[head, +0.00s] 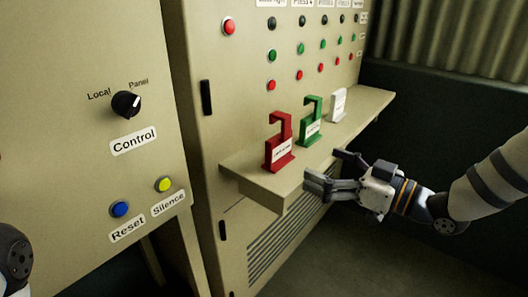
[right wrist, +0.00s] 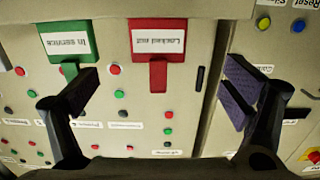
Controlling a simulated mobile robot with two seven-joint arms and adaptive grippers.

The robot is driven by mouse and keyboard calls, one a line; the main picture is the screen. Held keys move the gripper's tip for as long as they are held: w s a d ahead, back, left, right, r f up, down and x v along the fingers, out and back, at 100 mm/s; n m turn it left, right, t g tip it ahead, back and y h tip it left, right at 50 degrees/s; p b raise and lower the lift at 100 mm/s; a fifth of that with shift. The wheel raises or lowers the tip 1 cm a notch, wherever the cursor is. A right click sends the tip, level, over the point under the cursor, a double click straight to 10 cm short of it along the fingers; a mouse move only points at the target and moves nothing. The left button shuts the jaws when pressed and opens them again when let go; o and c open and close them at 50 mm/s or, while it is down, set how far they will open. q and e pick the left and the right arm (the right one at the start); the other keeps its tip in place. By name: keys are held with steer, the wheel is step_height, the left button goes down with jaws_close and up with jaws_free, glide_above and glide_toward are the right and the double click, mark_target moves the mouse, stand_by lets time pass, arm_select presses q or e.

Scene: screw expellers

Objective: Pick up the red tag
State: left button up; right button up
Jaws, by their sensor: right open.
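The red tag (head: 279,147) stands upright on the shelf (head: 258,178) of the panel cabinet, with a hook-shaped top and a white label. My right gripper (head: 330,172) is open and empty, in front of the shelf and to the right of the red tag, apart from it. In the right wrist view, which looks upside down, the red tag (right wrist: 172,75) with its "Locked out" label lies between the two spread fingers (right wrist: 160,95), beyond their tips. My left gripper is not in view.
A green tag (head: 311,125) stands on the shelf just right of the red one, and a white tag (head: 338,105) stands farther along. A control cabinet (head: 95,120) with a knob and buttons is at the left.

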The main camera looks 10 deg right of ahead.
mark_target(282, 144)
steer(key=x, duration=0.4)
steer(key=b+x, duration=0.1)
steer(key=x, duration=0.3)
steer(key=r+x, duration=0.1)
steer(key=x, duration=0.3)
steer(key=shift+w+d+r, duration=0.1)
steer(key=shift+d, duration=0.1)
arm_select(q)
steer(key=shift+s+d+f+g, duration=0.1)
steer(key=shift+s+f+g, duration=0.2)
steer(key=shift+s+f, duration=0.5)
arm_select(e)
steer(key=c, duration=1.3)
